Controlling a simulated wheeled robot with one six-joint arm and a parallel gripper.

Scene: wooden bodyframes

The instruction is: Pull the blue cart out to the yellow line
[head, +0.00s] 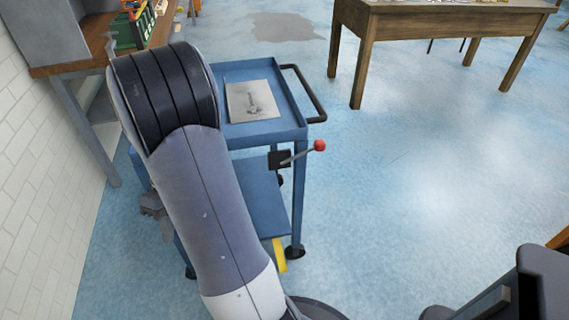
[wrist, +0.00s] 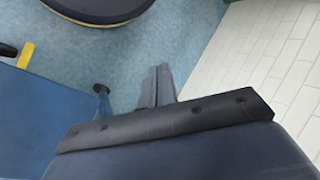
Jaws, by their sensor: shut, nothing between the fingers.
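The blue cart (head: 303,135) stands by the left wall in the head view, partly hidden behind my arm. It has a black push handle (head: 308,92) on its far right side and a lever with a red knob (head: 319,146) on its near right side. A short piece of the yellow line (head: 279,255) shows on the floor by the cart's near right caster. In the wrist view the cart (wrist: 35,115) is at the left, with the yellow line (wrist: 25,55) above it. My gripper (wrist: 156,72) is shut and empty, pointing at bare floor beside the cart, apart from the handle and lever.
A picture sheet (head: 252,101) lies on the cart's top. A wooden table (head: 440,22) stands at the back right. A workbench (head: 84,62) is at the left, along a white brick wall (head: 35,185). The floor right of the cart is clear.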

